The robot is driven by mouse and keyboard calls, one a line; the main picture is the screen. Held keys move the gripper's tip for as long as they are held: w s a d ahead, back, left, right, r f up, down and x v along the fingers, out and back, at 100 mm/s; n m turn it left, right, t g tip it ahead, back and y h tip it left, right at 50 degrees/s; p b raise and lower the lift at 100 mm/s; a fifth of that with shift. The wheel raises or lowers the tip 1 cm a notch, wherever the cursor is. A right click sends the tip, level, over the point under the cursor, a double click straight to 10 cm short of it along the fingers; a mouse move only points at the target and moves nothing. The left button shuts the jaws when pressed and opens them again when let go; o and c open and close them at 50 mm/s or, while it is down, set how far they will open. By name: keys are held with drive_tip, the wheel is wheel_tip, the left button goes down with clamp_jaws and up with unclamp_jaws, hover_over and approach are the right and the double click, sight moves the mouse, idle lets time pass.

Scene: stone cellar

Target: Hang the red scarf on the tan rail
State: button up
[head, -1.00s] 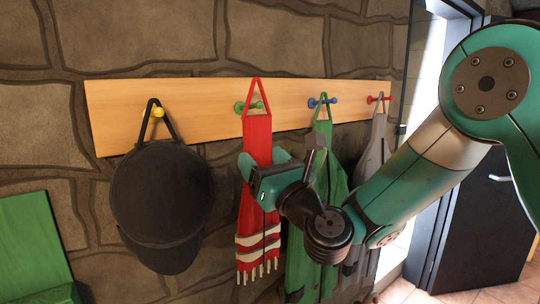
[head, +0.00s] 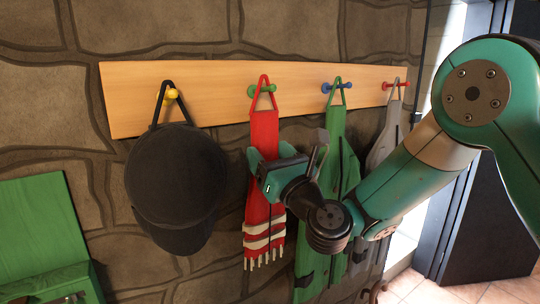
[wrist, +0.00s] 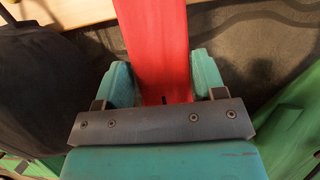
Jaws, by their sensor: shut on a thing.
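The red scarf (head: 264,135) hangs upright in front of the wall, with white stripes and a fringe at its lower end. Its red loop is at the green peg (head: 252,91) of the tan rail (head: 215,90). The peg shows within the loop's outline, and the loop's top is just above it. I cannot tell whether the loop bears on the peg. My gripper (head: 266,165) is shut on the scarf below the rail and hides part of it. In the wrist view, the scarf (wrist: 155,40) runs between my two teal fingers (wrist: 160,78).
A black cap (head: 175,185) hangs from the yellow peg on the left. A green apron (head: 335,135) hangs from the blue peg, close to the right of my gripper. A grey garment (head: 386,140) hangs from the red peg. A green box (head: 35,230) is at lower left.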

drive_tip(key=o, duration=0.9)
drive_tip(key=shift+c, duration=0.2)
